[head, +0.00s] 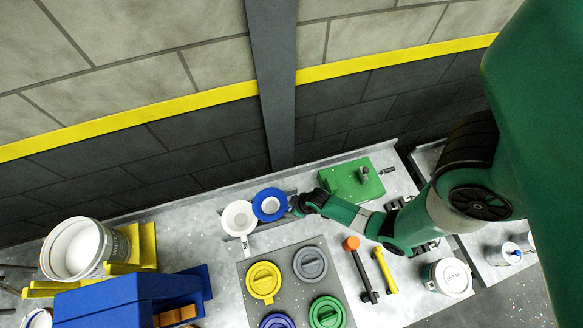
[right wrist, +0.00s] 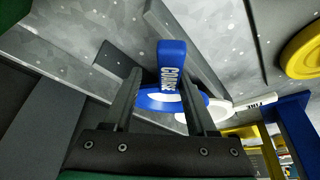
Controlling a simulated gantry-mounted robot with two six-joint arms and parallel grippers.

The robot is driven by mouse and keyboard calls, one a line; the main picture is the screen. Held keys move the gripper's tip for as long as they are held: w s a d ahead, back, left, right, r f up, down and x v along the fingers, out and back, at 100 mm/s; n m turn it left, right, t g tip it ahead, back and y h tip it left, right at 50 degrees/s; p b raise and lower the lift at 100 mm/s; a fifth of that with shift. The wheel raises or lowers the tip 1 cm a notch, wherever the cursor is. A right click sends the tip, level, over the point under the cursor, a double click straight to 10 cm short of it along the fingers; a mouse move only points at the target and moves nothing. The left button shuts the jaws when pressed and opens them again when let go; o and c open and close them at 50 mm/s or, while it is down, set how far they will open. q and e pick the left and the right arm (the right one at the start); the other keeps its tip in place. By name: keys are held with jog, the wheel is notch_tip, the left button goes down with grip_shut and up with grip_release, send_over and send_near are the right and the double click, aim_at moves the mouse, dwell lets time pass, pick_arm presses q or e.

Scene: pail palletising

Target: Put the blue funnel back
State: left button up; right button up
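The blue funnel (head: 270,205) is at the back of the grey bench, beside a white funnel (head: 238,218). Its labelled blue handle (right wrist: 171,62) points away in the right wrist view, with the ring (right wrist: 160,101) between and partly behind my fingers. My right gripper (head: 297,204) is at the funnel's right side. In the right wrist view its fingers (right wrist: 162,68) stand apart on either side of the handle, with a gap visible on the left. Whether the right finger touches it is unclear. My left gripper is not in view. The funnel's supporting surface is partly hidden.
A green box (head: 352,182) stands right of the funnels. Yellow (head: 264,282), grey (head: 310,264), blue and green lids (head: 326,312) lie in front. An orange-headed hammer (head: 352,244) and white pail (head: 447,277) are rightward. Another pail (head: 78,250) is left, near a blue structure (head: 120,300).

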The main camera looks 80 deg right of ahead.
jog(key=p+v, duration=0.7)
jog(key=v, duration=0.6)
jog(key=shift+w+r, duration=0.2)
jog(key=shift+d, duration=0.1)
